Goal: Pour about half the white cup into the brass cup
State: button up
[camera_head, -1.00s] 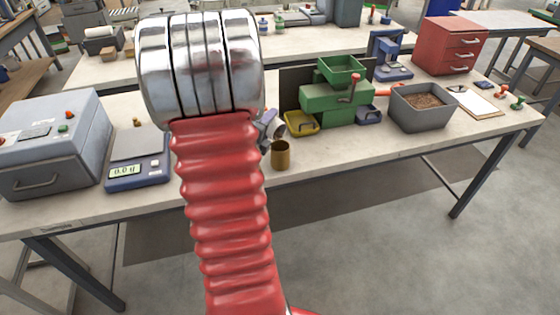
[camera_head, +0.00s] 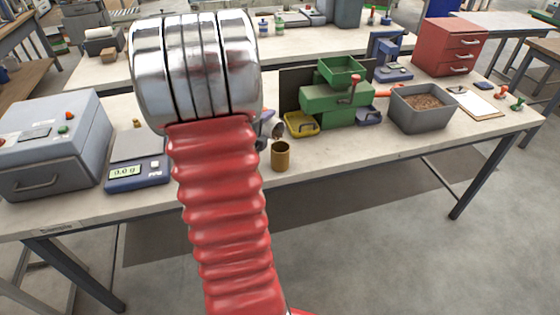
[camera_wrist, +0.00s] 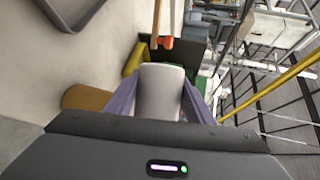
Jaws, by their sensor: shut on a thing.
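The white cup (camera_wrist: 160,92) is between the two purple fingers of my gripper (camera_wrist: 163,80) in the wrist view, and the gripper is shut on it. In the head view, a small greyish part of the white cup (camera_head: 277,130) shows just right of my arm, tilted, above and slightly left of the brass cup. The brass cup (camera_head: 281,156) stands upright near the bench's front edge. It also shows in the wrist view (camera_wrist: 84,98), left of the white cup. The contents of both cups and any stream between them cannot be made out. My arm hides most of the gripper.
A yellow tray (camera_head: 301,124) and a green machine (camera_head: 335,104) stand close behind the brass cup. A grey bin of pellets (camera_head: 421,110) is further right. A scale (camera_head: 138,173) stands left of my arm. The bench front right of the brass cup is clear.

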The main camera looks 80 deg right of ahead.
jog(key=shift+w+r+n+y, duration=0.2)
jog(key=shift+r+n+y, duration=0.1)
jog(key=shift+n, duration=0.1)
jog(key=shift+w+d+f+n+g+y+b, duration=0.3)
jog(key=shift+w+f+n+g+y+b, duration=0.1)
jog(key=shift+w+f+n+g+b, duration=0.15)
jog(key=shift+f+n+g, duration=0.25)
jog(key=shift+n, duration=0.4)
jog(key=shift+r+n+g+y+b, duration=0.4)
jog(key=shift+n+y+b, duration=0.1)
jog(key=shift+y+b, duration=0.1)
jog(key=shift+s+r+n+g, duration=0.1)
jog(key=shift+r+n+g, duration=0.2)
jog(key=shift+n+g, duration=0.15)
